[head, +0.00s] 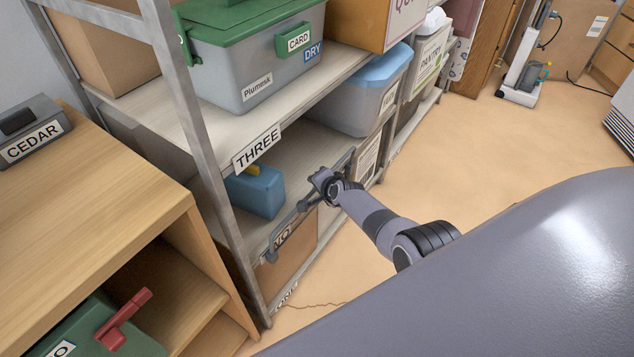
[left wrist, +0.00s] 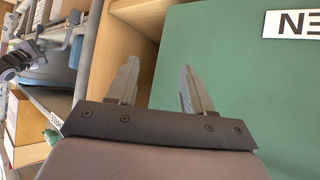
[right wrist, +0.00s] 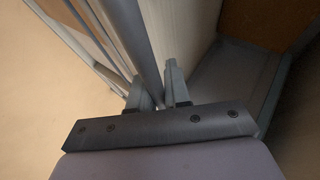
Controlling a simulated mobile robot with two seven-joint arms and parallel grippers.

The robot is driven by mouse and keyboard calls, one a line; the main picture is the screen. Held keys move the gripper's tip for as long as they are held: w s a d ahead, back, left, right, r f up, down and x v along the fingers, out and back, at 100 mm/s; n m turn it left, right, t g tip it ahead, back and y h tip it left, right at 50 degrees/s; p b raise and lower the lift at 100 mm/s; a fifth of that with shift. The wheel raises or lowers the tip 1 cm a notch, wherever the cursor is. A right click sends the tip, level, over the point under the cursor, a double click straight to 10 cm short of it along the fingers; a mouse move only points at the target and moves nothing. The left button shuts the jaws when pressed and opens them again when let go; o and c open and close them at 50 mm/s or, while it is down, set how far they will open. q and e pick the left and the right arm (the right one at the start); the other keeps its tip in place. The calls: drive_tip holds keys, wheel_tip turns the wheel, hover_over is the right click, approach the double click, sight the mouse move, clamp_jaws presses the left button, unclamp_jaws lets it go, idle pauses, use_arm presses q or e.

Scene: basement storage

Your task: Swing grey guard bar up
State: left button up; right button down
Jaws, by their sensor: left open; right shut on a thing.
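The grey guard bar (head: 291,218) runs across the front of the shelf below the THREE label, with a bent end at its near side. My right gripper (head: 314,188) is at the bar, its arm reaching in from the right. In the right wrist view the fingers (right wrist: 158,82) are closed around the grey bar (right wrist: 136,40). The gripper hides part of the bar. My left gripper (left wrist: 157,68) is open and empty, in front of a green surface (left wrist: 235,95) with a partly seen label. It does not show in the head view.
A blue box (head: 256,190) stands on the shelf behind the bar, and a cardboard box (head: 300,245) sits below. A grey bin with a green lid (head: 250,65) is on the shelf above. A wooden cabinet (head: 90,190) stands at left.

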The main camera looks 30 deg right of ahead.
drive_tip(key=shift+s+f, duration=0.35)
drive_tip(key=shift+f, duration=0.1)
drive_tip(key=c, duration=1.2)
unclamp_jaws()
drive_tip(key=shift+w, duration=0.1)
drive_tip(key=shift+r, duration=0.1)
drive_tip(key=shift+w, duration=0.1)
drive_tip(key=shift+r, duration=0.15)
drive_tip(key=shift+s+r+p, duration=0.4)
drive_tip(key=shift+p, duration=0.4)
drive_tip(key=shift+p+v, duration=2.55)
drive_tip(key=shift+v, duration=0.4)
drive_tip(key=shift+s+f, duration=0.1)
